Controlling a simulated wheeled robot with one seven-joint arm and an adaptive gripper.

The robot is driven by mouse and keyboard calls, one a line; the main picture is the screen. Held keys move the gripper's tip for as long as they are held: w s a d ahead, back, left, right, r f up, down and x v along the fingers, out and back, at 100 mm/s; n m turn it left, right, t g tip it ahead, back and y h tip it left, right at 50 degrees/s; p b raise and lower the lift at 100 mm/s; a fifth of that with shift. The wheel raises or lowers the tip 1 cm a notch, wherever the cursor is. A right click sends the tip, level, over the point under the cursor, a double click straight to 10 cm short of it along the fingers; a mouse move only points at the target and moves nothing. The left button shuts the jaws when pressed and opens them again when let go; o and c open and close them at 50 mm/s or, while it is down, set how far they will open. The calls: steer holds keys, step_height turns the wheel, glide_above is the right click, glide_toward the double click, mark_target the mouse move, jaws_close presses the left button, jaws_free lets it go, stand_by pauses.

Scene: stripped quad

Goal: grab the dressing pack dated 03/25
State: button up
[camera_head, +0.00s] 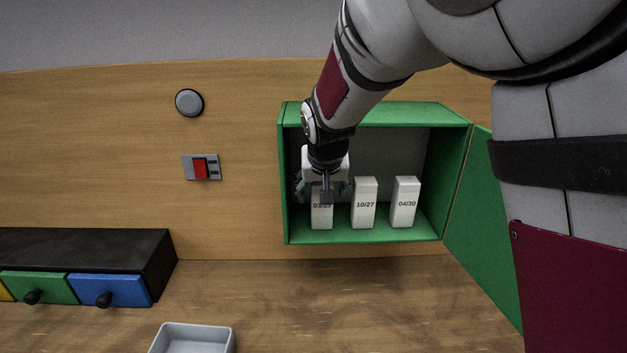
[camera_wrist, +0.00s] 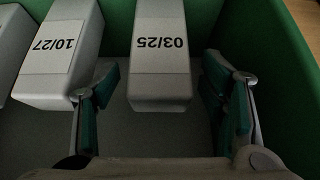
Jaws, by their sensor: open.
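The dressing pack dated 03/25 (camera_head: 321,217) is a white upright box, leftmost of three in the open green cabinet (camera_head: 284,190). Its top is partly hidden by my gripper in the head view. In the wrist view the 03/25 pack (camera_wrist: 161,75) appears upside down, with its label readable. My gripper (camera_wrist: 160,110) is open, with one teal-padded finger towards each side of that pack. It holds nothing. The pack dated 10/27 (camera_head: 364,205) stands just right of it in the head view, and beside the left finger in the wrist view (camera_wrist: 60,62).
A pack dated 04/30 (camera_head: 404,204) stands at the cabinet's right. The green door (camera_head: 488,235) is swung open to the right. A grey tray (camera_head: 192,338) and a dark drawer unit (camera_head: 90,248) are at the lower left. A red switch (camera_head: 200,168) is on the wall.

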steer(key=x, duration=0.5)
steer(key=shift+b, duration=0.35)
steer(key=c, duration=1.3)
